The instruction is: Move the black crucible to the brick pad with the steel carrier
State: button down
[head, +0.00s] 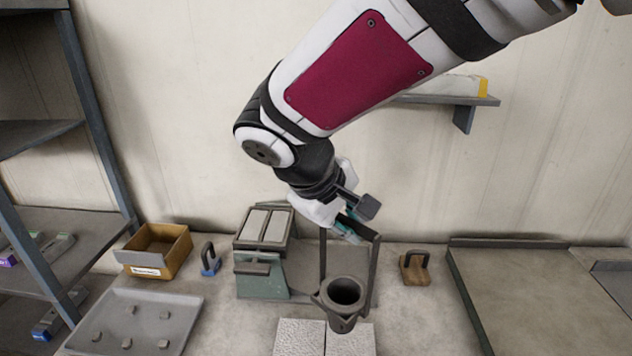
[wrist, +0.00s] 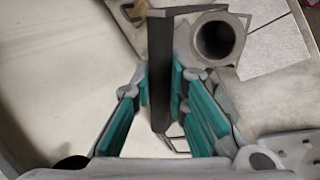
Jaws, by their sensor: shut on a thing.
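The black crucible (head: 343,290) sits upright in the ring of the steel carrier (head: 375,272), at the carrier's lower end. My gripper (head: 350,228) is shut on the carrier's upper bar. In the wrist view the teal finger pads lie on both sides of the dark bar (wrist: 160,60), and the crucible (wrist: 217,38) shows just right of it, mouth facing the camera. The pale brick pad (head: 300,338) is at the bottom of the head view, at or just in front of the crucible; it also shows in the wrist view (wrist: 278,48). The gap beneath the crucible is hidden.
A green-grey box (head: 262,283) with a pale slatted top stands left of the carrier. A wood-based handled block (head: 415,270) is at right, a blue one (head: 210,260) at left. A studded grey tray (head: 135,318), a cardboard bin (head: 155,250) and a large tray (head: 540,300) flank the bench.

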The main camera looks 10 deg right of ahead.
jog(key=shift+s+a+b, duration=0.55)
jog(key=shift+a+b, duration=0.05)
jog(key=shift+a, duration=3.3)
jog(key=shift+f+b, duration=4.3)
jog(key=shift+f, duration=2)
jog(key=s+a+r+p, duration=0.2)
jog(key=s+a+r, duration=0.2)
jog(key=s+a, duration=0.3)
jog(key=shift+s+a+r, duration=0.2)
jog(key=shift+s+a, duration=0.2)
jog(key=shift+a, duration=0.9)
